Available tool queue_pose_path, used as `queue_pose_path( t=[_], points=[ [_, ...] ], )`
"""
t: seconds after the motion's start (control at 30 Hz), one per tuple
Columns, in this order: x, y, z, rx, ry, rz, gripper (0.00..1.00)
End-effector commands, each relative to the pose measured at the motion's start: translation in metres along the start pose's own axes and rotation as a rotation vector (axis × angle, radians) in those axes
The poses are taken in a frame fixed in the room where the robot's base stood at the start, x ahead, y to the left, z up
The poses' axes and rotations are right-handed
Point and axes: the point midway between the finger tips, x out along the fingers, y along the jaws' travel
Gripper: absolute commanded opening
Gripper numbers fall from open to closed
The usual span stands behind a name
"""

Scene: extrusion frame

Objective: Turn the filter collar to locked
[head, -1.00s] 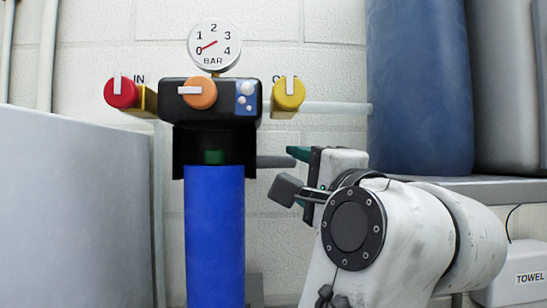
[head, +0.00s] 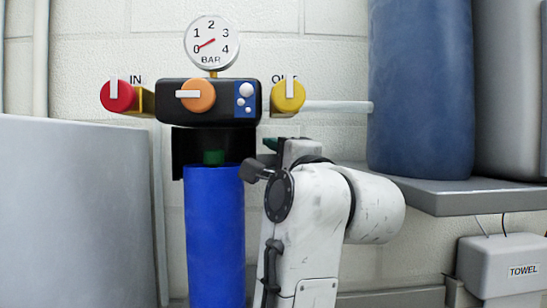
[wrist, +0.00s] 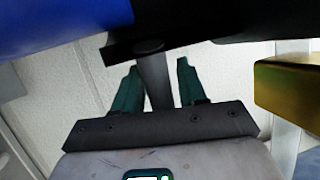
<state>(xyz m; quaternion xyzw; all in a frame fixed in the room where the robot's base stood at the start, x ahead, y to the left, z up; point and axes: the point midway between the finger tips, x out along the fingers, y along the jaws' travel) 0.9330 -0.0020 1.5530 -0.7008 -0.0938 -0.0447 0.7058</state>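The black filter collar (head: 184,152) sits between the black filter head (head: 215,110) and the blue filter bowl (head: 214,225). A green mark (head: 214,157) shows on its front. In the wrist view a dark handle (wrist: 154,82) sticks out from the black collar part (wrist: 122,52). My gripper (wrist: 158,64) is open, with its two green fingers on either side of the handle and gaps between. In the head view my gripper (head: 268,158) is just right of the collar, and the handle is hidden behind it.
A red IN knob (head: 118,95), an orange knob (head: 198,95) and a yellow OUT knob (head: 288,95) are above, with a pressure gauge (head: 212,42). A grey box (head: 75,215) stands left. A shelf (head: 450,195) carrying a blue cylinder (head: 420,90) is right.

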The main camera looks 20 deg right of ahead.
Motion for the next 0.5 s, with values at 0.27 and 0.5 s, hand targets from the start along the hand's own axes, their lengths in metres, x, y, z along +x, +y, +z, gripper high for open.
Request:
queue_pose_path(
  t=[0.27, 0.5],
  points=[
    [-0.0002, 0.0000, 0.0001, 0.000, 0.000, 0.000, 0.14],
    [-0.0002, 0.0003, 0.0002, 0.000, 0.000, 0.001, 0.00]
  ],
)
